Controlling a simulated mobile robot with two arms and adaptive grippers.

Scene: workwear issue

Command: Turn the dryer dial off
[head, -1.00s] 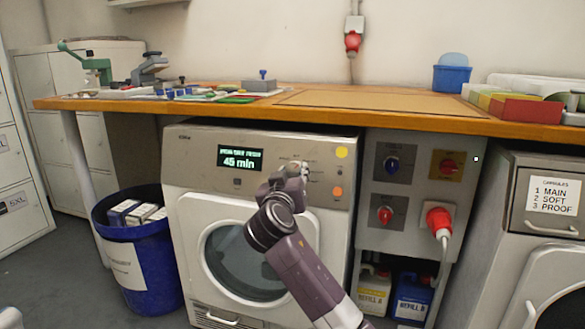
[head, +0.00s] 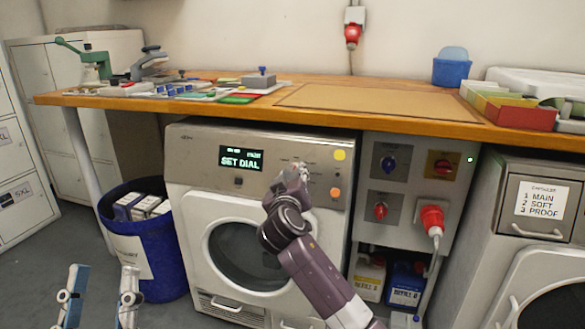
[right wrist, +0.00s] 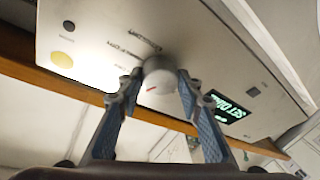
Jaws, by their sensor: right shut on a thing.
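The dryer (head: 300,225) stands under the wooden worktop, with its round door closed. Its display (head: 241,159) reads "SET DIAL". My right gripper (head: 300,172) is at the dryer's control panel and mostly hides the dial in the head view. In the right wrist view the pale round dial (right wrist: 159,80) with a small red mark sits between the two fingertips (right wrist: 157,90), which are shut on it. The marking the dial points to is too blurred to read. My left gripper (head: 98,287) is open and empty at the lower left, in front of the blue bin.
The blue bin (head: 160,250) with boxes stands left of the dryer. A grey switch panel (head: 410,222) with knobs and a red plug (head: 433,217) is to its right, with a small green light lit. The worktop (head: 200,110) juts out above the dial.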

